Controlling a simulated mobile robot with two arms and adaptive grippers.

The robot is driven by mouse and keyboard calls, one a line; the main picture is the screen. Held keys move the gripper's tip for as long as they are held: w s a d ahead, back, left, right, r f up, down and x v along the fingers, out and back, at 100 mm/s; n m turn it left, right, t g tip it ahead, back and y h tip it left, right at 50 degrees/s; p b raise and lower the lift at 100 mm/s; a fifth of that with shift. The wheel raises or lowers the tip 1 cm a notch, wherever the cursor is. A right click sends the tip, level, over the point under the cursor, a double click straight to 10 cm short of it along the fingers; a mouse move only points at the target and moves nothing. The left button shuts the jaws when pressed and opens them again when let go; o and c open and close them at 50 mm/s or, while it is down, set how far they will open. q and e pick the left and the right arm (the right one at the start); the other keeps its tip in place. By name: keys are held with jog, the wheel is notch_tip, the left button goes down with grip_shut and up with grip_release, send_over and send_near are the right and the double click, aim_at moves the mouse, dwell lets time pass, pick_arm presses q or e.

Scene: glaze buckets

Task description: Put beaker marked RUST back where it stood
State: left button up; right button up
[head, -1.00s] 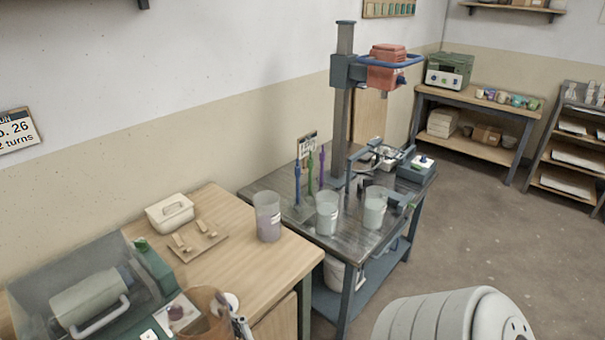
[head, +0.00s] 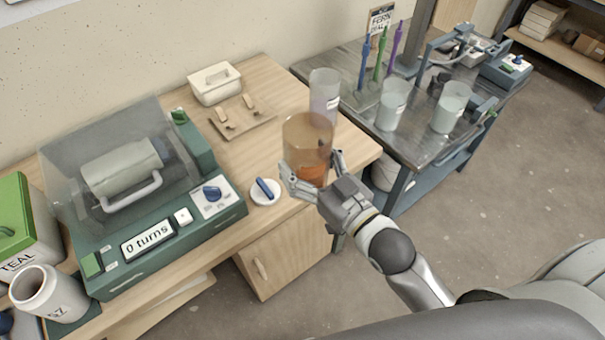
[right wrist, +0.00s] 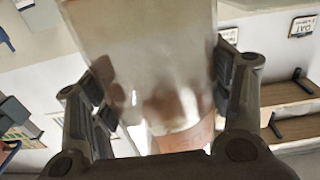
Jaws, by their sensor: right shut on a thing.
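In the right wrist view the beaker (right wrist: 150,70) fills the middle between the fingers (right wrist: 160,100). My left gripper is not in view.
A clear beaker (head: 324,88) stands close behind the held one. A white dish with a blue piece (head: 265,191) lies to its left, beside the green roller machine (head: 125,230). Two clear beakers (head: 392,105) (head: 451,106) stand on the metal table (head: 415,150).

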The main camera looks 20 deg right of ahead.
jog(key=shift+w+d+f, duration=0.1)
jog(key=shift+w+f, duration=0.2)
jog(key=shift+w, duration=0.3)
jog(key=shift+w+d+f, duration=0.1)
jog(key=shift+w+f, duration=0.2)
jog(key=shift+w, duration=0.3)
jog(key=w+d+f, duration=0.1)
jog(key=w+f, duration=0.3)
jog(key=w+d+f, duration=0.1)
jog(key=w+f, duration=0.3)
jog(key=w+d+f, duration=0.1)
jog(key=w+f, duration=0.2)
jog(key=w, duration=0.1)
jog(key=shift+f+p, duration=0.3)
jog(key=shift+f, duration=0.35)
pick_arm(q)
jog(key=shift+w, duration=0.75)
pick_arm(e)
jog(key=shift+f, duration=0.15)
jog(key=o, duration=1.4)
